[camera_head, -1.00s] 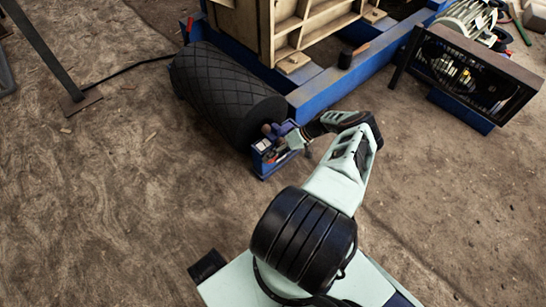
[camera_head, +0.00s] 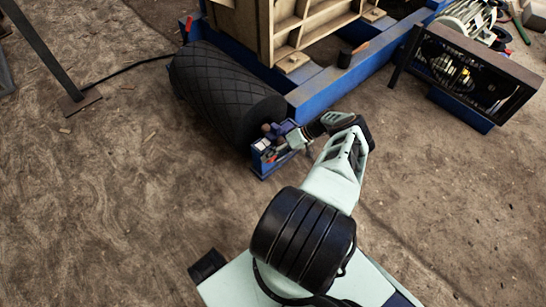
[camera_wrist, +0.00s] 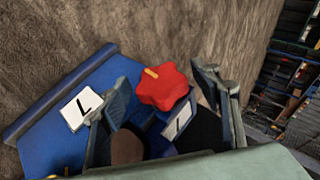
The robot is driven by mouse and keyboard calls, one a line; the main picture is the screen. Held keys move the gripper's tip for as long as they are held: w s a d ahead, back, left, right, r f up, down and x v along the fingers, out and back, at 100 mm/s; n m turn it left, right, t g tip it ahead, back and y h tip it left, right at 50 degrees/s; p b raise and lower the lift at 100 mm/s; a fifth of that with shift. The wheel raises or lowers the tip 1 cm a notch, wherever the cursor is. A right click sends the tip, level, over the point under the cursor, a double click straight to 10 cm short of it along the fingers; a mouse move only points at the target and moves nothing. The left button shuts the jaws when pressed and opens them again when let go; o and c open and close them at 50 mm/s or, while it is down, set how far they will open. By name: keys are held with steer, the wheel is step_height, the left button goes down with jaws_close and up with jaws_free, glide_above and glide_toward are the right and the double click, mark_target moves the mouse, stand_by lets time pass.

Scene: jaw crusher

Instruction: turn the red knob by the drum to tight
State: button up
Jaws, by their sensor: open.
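The red knob (camera_wrist: 160,90) is lobed, with a yellow mark on its top pointing to the upper left in the wrist view. It stands by a blue bracket (camera_wrist: 50,135) bearing a white card marked "L" (camera_wrist: 82,107) and a second pale card (camera_wrist: 177,121). My gripper (camera_wrist: 164,88) is open, one finger on each side of the knob in the picture. Gaps show between the knob and both fingers; the depth is hard to judge. In the head view, my gripper (camera_head: 292,139) is at the blue bracket beside the black drum (camera_head: 225,98), and largely covers the knob.
A blue frame (camera_head: 335,84) runs behind the drum and carries a wooden structure (camera_head: 305,30). A belt guard with machinery (camera_head: 465,75) stands at the right. A dark post (camera_head: 40,45) stands at the left. The brown floor in front is mostly clear.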

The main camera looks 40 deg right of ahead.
steer(key=shift+r, duration=0.1)
steer(key=v, duration=1.2)
